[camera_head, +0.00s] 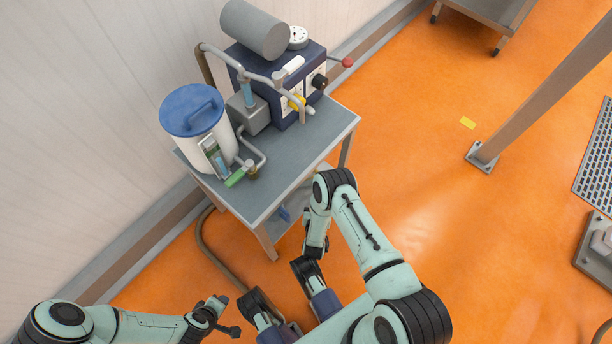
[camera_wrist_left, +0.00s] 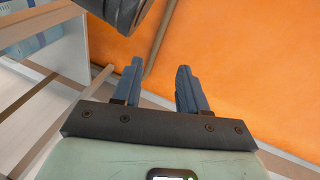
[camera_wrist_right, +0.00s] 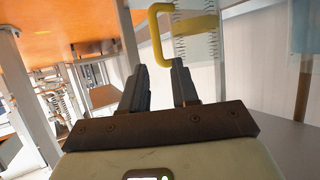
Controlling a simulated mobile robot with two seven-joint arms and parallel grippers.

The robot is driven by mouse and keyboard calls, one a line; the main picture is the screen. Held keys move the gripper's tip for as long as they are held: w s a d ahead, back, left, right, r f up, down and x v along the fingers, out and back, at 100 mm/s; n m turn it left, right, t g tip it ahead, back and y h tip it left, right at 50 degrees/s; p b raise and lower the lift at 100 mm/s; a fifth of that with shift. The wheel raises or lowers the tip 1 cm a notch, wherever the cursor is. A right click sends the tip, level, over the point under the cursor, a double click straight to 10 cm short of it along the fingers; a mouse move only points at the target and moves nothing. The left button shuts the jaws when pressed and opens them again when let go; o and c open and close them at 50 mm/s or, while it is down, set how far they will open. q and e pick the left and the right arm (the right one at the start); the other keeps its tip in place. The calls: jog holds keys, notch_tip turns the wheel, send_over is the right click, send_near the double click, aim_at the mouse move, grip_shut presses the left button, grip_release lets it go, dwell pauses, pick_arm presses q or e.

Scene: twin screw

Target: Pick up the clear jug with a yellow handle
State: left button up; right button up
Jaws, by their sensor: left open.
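The clear jug (camera_wrist_right: 197,48) with graduation marks shows at the top of the right wrist view, partly cut off by the frame edge. Its yellow handle (camera_wrist_right: 155,35) faces left. My right gripper (camera_wrist_right: 160,75) is open, its two fingers apart and empty. The handle's lower end appears close to the fingertips; I cannot tell whether they touch. I cannot make out the jug in the head view. My left gripper (camera_wrist_left: 157,85) is open and empty, with the floor beyond its fingers.
A grey table (camera_head: 270,200) stands against the wall. On it are a white bucket (camera_head: 208,150) with a blue lid (camera_head: 190,108) and a dark blue machine (camera_head: 315,72) with pipes. A hose (camera_head: 208,245) runs along the floor.

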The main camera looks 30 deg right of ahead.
jog(key=shift+d+b+x, duration=0.25)
jog(key=shift+b+x, duration=2.45)
jog(key=shift+x, duration=4.05)
pick_arm(q)
jog(key=s+a+f+g, duration=0.1)
jog(key=s+f+g, duration=0.3)
jog(key=s+f, duration=0.3)
jog(key=s, duration=0.3)
jog(key=shift+s+a+f+n, duration=0.2)
jog(key=shift+s+f+n, duration=0.05)
jog(key=shift+s+n, duration=0.15)
pick_arm(e)
jog(key=shift+s+r, duration=0.15)
jog(key=shift+r, duration=0.05)
grip_shut()
